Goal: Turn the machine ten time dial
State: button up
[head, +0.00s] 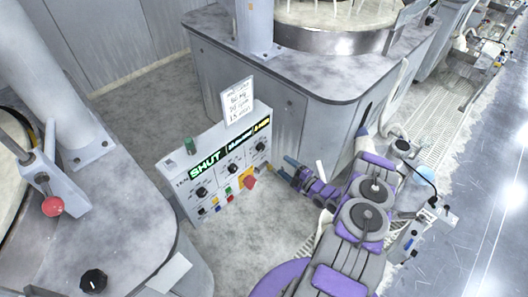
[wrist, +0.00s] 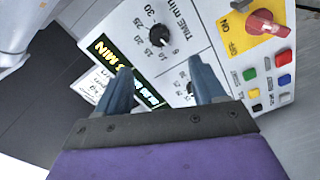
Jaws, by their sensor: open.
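The control box (head: 180,200) stands between two machines, with three black dials on its face. The time dial (head: 260,146) is the right-hand one, below the display reading in MIN. In the wrist view this round black dial (wrist: 160,40), marked "TIME min", sits just beyond and between my fingertips. My gripper (head: 285,168) is open and empty to the right of the box; its two blue-grey fingers (wrist: 160,72) are spread in the wrist view, apart from the dial. A second dial (wrist: 190,88) is partly hidden by the right finger.
A red switch on a yellow plate (wrist: 262,24) and several coloured buttons (wrist: 256,92) lie close to the right finger. A paper sign (head: 237,101) stands on the box. Machine bases (head: 300,85) flank it. Open floor (head: 490,220) lies at right.

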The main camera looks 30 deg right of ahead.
aim_at(263, 149)
jog(key=x, duration=0.7)
jog(key=b+x, duration=0.1)
jog(key=x, duration=0.3)
jog(key=shift+w+a, duration=0.1)
jog(key=shift+a, duration=0.3)
jog(key=shift+w+f, duration=0.1)
jog(key=shift+w, duration=0.5)
jog(key=shift+w+d, duration=0.2)
jog(key=shift+d, duration=0.2)
jog(key=shift+a, duration=0.25)
jog(key=shift+c, duration=0.5)
jog(key=shift+a, duration=0.3)
jog(key=c, duration=0.3)
jog(key=shift+s+d, duration=0.1)
jog(key=shift+d, duration=0.2)
jog(key=c, duration=0.7)
jog(key=shift+o, duration=0.2)
jog(key=shift+m, duration=0.3)
